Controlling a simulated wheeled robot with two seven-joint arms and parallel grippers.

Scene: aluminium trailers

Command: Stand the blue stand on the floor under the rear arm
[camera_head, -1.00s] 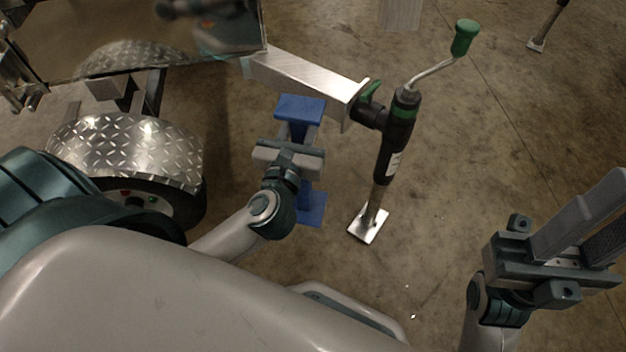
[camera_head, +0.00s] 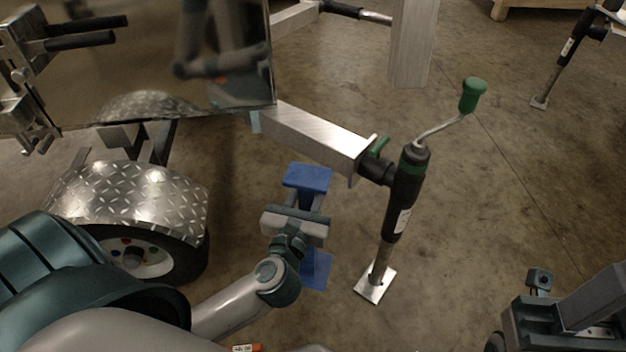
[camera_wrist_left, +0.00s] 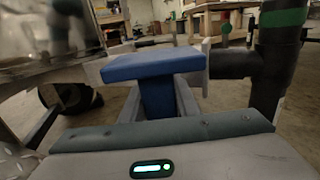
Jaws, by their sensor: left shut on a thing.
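The blue stand (camera_head: 307,177) is upright, its top plate and foot plate (camera_head: 318,270) showing above and below my left gripper (camera_head: 296,222), which is shut on its post. In the left wrist view its top plate (camera_wrist_left: 152,65) is close ahead. The rear arm (camera_head: 315,135) is a square aluminium beam ending in a plate. The stand's top shows on the near side of the beam and looks lower than it. I cannot tell whether its foot touches the floor. My right gripper (camera_head: 592,310) is partly cut off at the lower right, away from the stand.
A black jack (camera_head: 404,190) with a green crank handle (camera_head: 473,95) is fixed at the beam's end, its foot (camera_head: 375,284) close right of the stand. A wheel under a tread-plate fender (camera_head: 130,195) is at left. Open floor (camera_head: 480,220) lies to the right.

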